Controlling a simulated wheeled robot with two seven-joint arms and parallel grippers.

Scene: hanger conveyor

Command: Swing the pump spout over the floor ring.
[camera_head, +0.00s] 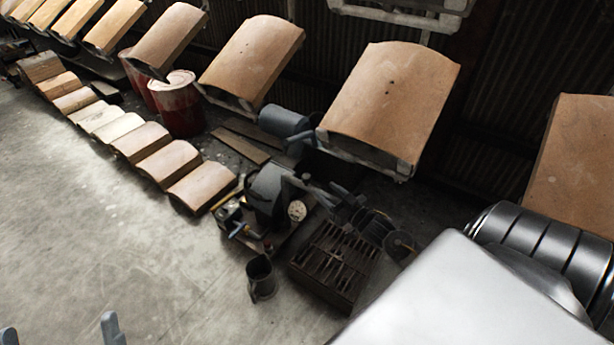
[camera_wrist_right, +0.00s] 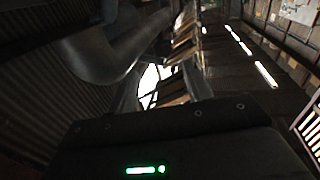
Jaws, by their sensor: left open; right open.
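I cannot make out the pump spout or the floor ring for certain in either view. A dark grey machine (camera_head: 268,190) with a rounded housing stands on the floor in the middle of the head view. A blue-grey cylinder (camera_head: 284,121) lies behind it. My left gripper (camera_head: 60,332) shows only its two fingertips at the bottom left edge of the head view, wide apart with bare floor between them. In the right wrist view my right gripper (camera_wrist_right: 160,88) has its fingers apart, and nothing shows held between them. A curved grey pipe-like shape (camera_wrist_right: 105,55) crosses the upper left there, too dark to identify.
A dark slotted crate (camera_head: 335,262) and a metal jug (camera_head: 262,279) stand on the floor. Red drums (camera_head: 178,105), a row of curved tan blocks (camera_head: 168,163) and hanging tan panels (camera_head: 391,97) line the back. The concrete floor at left is clear.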

